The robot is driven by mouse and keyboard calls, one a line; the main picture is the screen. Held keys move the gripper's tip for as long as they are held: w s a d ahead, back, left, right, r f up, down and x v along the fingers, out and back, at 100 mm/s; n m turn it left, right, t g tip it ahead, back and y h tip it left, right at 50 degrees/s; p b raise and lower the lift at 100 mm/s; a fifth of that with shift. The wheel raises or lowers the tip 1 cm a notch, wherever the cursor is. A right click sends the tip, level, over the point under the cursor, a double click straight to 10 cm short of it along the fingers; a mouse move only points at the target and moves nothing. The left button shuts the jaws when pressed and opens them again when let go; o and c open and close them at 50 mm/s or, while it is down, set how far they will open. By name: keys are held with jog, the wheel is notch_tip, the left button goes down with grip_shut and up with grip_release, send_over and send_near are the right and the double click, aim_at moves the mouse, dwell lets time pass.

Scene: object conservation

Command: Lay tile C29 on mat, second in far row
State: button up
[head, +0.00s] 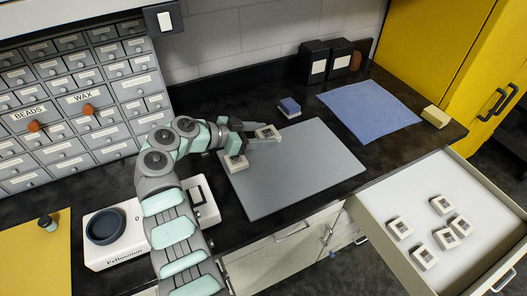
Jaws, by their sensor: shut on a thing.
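My gripper (262,135) is shut on a small white-framed tile (268,132) over the far left part of the grey mat (300,170). I cannot tell whether the held tile touches the mat. Another white tile with a dark picture (236,163) lies at the mat's left edge, just nearer and to the left of my gripper. The number on the held tile is too small to read.
An open drawer (380,240) at the right holds several similar tiles (447,238). A white device (112,236) stands left of my arm. The mat's middle and right are clear.

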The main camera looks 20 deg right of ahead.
aim_at(263, 155)
jog(key=shift+f+b, duration=0.5)
jog(key=shift+f, duration=2.6)
jog(key=shift+f, duration=0.1)
jog(key=shift+f+b, duration=0.1)
jog(key=shift+b, duration=0.2)
jog(key=o, duration=1.5)
jog(key=shift+a+r+p, duration=0.15)
jog(key=shift+r+p, duration=0.15)
jog(key=shift+p, duration=0.1)
jog(key=p+v, duration=0.1)
jog(key=v, duration=1)
jog(key=shift+a, duration=0.35)
